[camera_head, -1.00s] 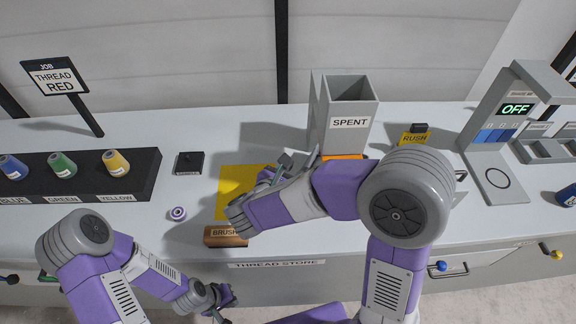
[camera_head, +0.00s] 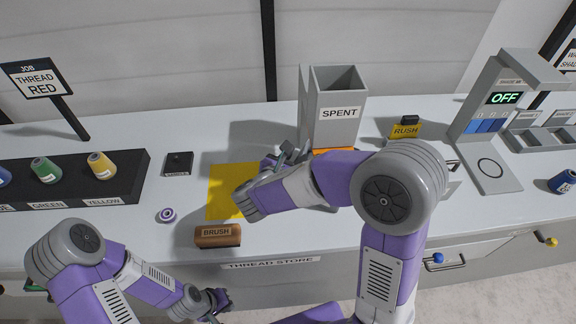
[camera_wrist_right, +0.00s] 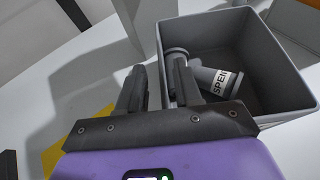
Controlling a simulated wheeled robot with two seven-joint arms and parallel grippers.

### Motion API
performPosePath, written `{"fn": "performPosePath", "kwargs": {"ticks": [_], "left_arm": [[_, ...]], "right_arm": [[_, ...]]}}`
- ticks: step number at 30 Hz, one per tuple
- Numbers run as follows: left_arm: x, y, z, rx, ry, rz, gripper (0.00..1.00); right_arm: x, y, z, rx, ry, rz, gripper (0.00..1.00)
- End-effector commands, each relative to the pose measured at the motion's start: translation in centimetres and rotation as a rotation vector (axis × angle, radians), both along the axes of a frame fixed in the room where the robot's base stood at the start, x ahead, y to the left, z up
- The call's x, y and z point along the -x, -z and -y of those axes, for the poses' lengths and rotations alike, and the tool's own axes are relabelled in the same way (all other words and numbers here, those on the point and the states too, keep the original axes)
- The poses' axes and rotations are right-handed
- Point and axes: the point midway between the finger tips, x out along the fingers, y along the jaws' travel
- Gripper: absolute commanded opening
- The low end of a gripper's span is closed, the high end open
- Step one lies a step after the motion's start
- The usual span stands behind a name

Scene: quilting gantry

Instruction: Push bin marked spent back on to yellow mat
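The grey open-topped bin marked SPENT (camera_head: 340,125) stands upright toward the back of the counter. An orange strip (camera_head: 333,150) shows at its front; my right arm hides what lies below. The yellow mat (camera_head: 226,190) lies to the bin's front left, partly under my right gripper (camera_head: 286,154). That gripper is at the bin's left front side, its fingers apart and apparently empty. In the right wrist view, the right finger overlaps the bin's (camera_wrist_right: 275,98) near side; I cannot tell if they touch. Grey spools show inside. My left gripper (camera_head: 219,302) is low at the counter's front, fingers unclear.
A brush (camera_head: 218,235) and a small purple-white spool (camera_head: 167,215) lie near the mat. A thread rack (camera_head: 120,185) is at the left. A RUSH block (camera_head: 405,129) and a machine reading OFF (camera_head: 500,100) stand right of the bin. A grey upright panel (camera_head: 304,110) adjoins the bin's left.

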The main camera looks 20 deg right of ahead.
Motion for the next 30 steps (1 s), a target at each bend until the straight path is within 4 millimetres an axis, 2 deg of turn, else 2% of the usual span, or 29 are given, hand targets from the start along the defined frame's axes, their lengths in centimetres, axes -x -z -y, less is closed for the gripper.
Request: {"fn": "performPosePath", "kwargs": {"ticks": [6,15,22,30], "left_arm": [[0.01,0.40,0.00,0.000,0.000,0.000,0.00],[0.01,0.37,0.00,0.000,0.000,0.000,0.00],[0.01,0.37,0.00,0.000,0.000,0.000,0.00],[0.00,0.37,0.00,0.000,0.000,0.000,0.00]], "right_arm": [[-1.22,0.76,1.19,0.000,0.000,0.000,0.34],[-1.34,0.77,1.30,0.000,-0.001,0.000,0.34],[-1.33,0.77,1.28,0.000,-0.001,0.000,0.00],[-1.32,0.78,1.27,0.000,-0.001,0.000,0.00]]}}
